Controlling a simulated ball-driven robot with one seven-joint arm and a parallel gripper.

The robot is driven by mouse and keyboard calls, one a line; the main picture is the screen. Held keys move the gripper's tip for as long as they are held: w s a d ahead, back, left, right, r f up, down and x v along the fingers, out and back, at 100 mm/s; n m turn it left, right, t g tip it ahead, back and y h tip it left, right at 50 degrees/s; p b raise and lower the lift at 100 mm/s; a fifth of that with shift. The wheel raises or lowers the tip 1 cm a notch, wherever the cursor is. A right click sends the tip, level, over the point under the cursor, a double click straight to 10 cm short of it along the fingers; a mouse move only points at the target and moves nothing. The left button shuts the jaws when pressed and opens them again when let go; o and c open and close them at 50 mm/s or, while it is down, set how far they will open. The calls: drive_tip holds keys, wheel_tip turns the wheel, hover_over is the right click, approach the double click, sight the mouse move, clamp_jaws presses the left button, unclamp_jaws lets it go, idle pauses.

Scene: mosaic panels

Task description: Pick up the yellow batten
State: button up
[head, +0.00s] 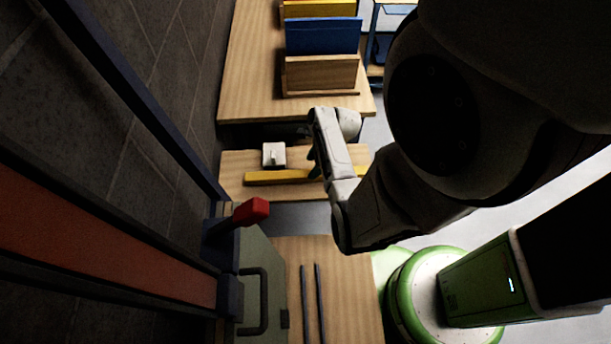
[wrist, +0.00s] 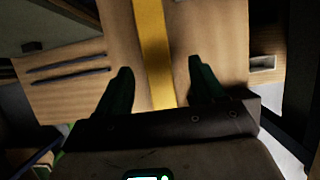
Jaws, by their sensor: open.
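The yellow batten (head: 276,177) lies across a small wooden table (head: 238,160) in the head view, partly hidden by my arm. In the wrist view the batten (wrist: 152,50) runs from the top edge down between the two dark fingers of my gripper (wrist: 160,90). The fingers are open and stand apart on either side of it, with gaps visible. I cannot tell how far above the batten they are. In the head view my gripper (head: 314,160) is mostly hidden behind my own wrist.
A white box-like item (head: 273,154) sits just behind the batten. Blue and wooden panels (head: 322,38) stand on the table beyond. A nearer wooden surface holds two dark rods (head: 304,300), beside a grey-green panel with a handle (head: 262,290) and a red lever (head: 251,211). A wall closes the left.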

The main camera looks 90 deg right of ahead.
sight(307, 173)
drive_tip(key=shift+a+x, duration=0.2)
drive_tip(key=shift+x, duration=2.5)
drive_tip(key=shift+r, duration=0.1)
drive_tip(key=c, duration=1.3)
drive_tip(key=shift+o, duration=0.2)
drive_tip(key=shift+r, duration=0.1)
